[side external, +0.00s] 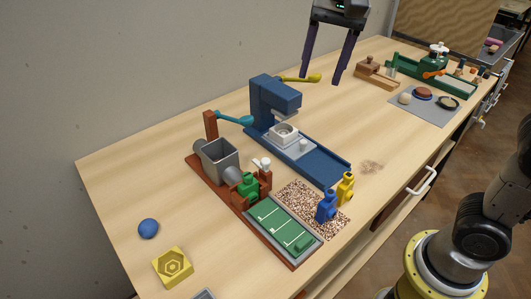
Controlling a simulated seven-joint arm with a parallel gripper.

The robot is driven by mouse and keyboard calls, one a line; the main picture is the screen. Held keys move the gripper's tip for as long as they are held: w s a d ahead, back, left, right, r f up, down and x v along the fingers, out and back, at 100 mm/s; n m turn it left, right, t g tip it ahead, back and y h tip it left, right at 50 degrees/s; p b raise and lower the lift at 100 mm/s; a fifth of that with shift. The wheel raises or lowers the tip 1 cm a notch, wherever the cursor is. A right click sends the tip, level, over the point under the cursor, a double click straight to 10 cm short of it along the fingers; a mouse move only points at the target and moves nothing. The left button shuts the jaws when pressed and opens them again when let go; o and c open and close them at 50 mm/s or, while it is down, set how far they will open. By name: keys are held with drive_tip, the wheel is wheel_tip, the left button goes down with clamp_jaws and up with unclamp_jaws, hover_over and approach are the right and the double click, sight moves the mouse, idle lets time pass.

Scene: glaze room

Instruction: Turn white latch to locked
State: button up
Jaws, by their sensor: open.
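A small white piece (262,163), which looks like the white latch, sits on top of a brown bracket at the front end of the grey hopper machine (218,158). It is small in the picture, and I cannot tell which position it is turned to. A second small white knob (303,147) stands on the light plate of the blue press. My gripper (322,73) is open and empty, its two dark fingers pointing down. It hangs high above the table behind the blue press, well apart from both white pieces.
The blue press (273,95) has a yellow-tipped lever (314,78); a teal-tipped lever (245,119) belongs to the hopper side. Green (248,186), blue (327,206) and yellow (345,187) pieces stand near the speckled mat. A green machine (415,70) stands far right. The front right tabletop is clear.

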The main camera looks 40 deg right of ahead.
drive_tip(key=w+a+f, duration=0.3)
drive_tip(key=w+a, duration=0.1)
drive_tip(key=w, duration=0.1)
drive_tip(key=n+g, duration=0.1)
drive_tip(key=g, duration=0.1)
approach(265, 160)
wheel_tip(265, 160, down, 8)
drive_tip(key=shift+s+a+f, duration=0.1)
drive_tip(key=shift+s+f, duration=0.05)
clamp_jaws()
